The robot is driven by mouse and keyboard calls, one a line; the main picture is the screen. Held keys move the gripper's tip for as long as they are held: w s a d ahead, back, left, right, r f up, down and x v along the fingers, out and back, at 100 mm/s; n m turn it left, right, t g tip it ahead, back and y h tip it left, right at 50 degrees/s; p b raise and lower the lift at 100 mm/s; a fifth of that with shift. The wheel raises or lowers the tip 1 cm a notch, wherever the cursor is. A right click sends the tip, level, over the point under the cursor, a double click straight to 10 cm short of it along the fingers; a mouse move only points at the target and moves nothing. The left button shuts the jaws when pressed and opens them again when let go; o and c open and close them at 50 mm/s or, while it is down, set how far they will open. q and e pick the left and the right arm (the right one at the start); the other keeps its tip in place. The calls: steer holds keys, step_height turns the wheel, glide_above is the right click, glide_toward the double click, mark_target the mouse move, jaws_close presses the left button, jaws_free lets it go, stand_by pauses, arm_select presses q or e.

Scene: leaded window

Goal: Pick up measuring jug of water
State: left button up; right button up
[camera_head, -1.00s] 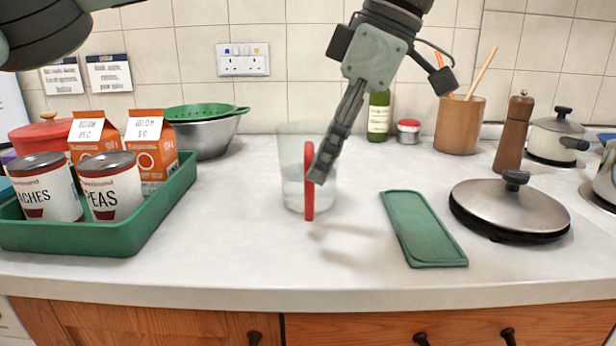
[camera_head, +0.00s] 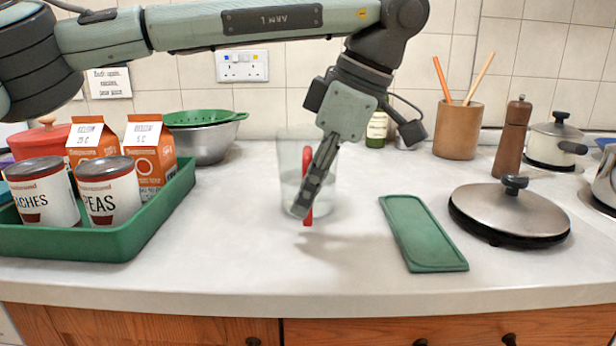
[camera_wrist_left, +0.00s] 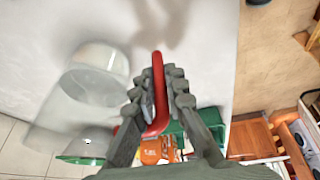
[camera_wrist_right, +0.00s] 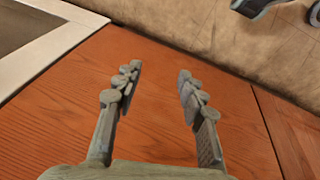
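The clear measuring jug (camera_head: 291,172) with a red handle (camera_head: 307,160) is upright at the middle of the counter. Its glass and water look faint and blurred. My left gripper (camera_head: 308,208) reaches down from above over the handle side. In the left wrist view, the left gripper (camera_wrist_left: 158,90) has its fingers close on both sides of the red handle (camera_wrist_left: 157,68), seemingly shut on it, with the jug (camera_wrist_left: 95,85) to the left. I cannot tell whether the jug's base touches the counter. My right gripper (camera_wrist_right: 155,80) is open and empty, above wooden cabinet fronts.
A green tray (camera_head: 150,222) with cans and orange cartons stands at left. A green board (camera_head: 423,235) lies right of the jug, then a lidded pan (camera_head: 510,208). A utensil pot (camera_head: 458,130) and a pepper mill (camera_head: 512,140) stand behind. The counter before the jug is clear.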

arm_select(q)
steer(key=shift+r, duration=0.3)
jaws_close()
